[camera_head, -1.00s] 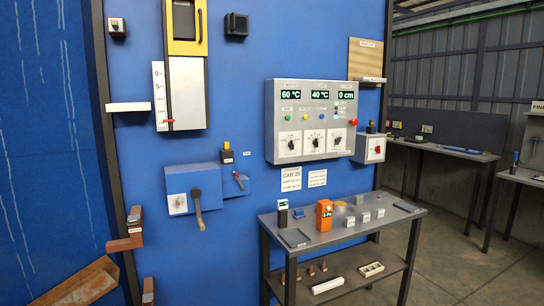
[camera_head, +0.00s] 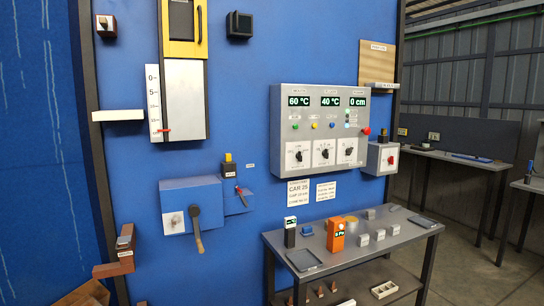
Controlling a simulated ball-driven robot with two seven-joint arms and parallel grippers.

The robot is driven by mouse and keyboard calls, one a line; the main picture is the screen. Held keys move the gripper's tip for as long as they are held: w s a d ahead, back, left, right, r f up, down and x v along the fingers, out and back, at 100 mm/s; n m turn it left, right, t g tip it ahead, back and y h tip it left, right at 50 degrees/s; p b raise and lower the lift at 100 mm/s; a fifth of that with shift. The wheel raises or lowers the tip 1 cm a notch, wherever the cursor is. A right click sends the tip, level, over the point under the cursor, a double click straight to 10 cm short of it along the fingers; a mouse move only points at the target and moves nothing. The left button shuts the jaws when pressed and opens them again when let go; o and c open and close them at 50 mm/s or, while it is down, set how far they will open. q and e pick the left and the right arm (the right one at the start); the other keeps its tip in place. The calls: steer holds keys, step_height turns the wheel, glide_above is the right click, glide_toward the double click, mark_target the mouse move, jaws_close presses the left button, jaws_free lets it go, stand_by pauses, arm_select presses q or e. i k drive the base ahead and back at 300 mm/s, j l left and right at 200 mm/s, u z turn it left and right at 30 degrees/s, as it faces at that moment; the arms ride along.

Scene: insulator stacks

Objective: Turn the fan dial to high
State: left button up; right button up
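A grey control panel (camera_head: 283,117) is mounted on the blue wall, right of the middle. Along its lower part are three black dials on white plates: a left dial (camera_head: 298,156), a middle dial (camera_head: 325,153) and a right dial (camera_head: 349,151). The labels on the plates are too small to read, so I cannot tell which one is the fan dial or its setting. Displays above read 60 °C, 40 °C and 0 cm. Neither of my grippers is in view.
A grey table (camera_head: 333,264) stands below the panel, holding an orange meter (camera_head: 336,235) and small blocks. A grey box with a red knob (camera_head: 391,160) is right of the panel. A blue box with a lever (camera_head: 196,228) projects from the wall at left. Floor shows at right.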

mark_target(298, 155)
steer(key=i+l+u, duration=0.3)
steer(key=u, duration=0.2)
steer(key=i+l+u, duration=0.5)
steer(key=k+j, duration=0.1)
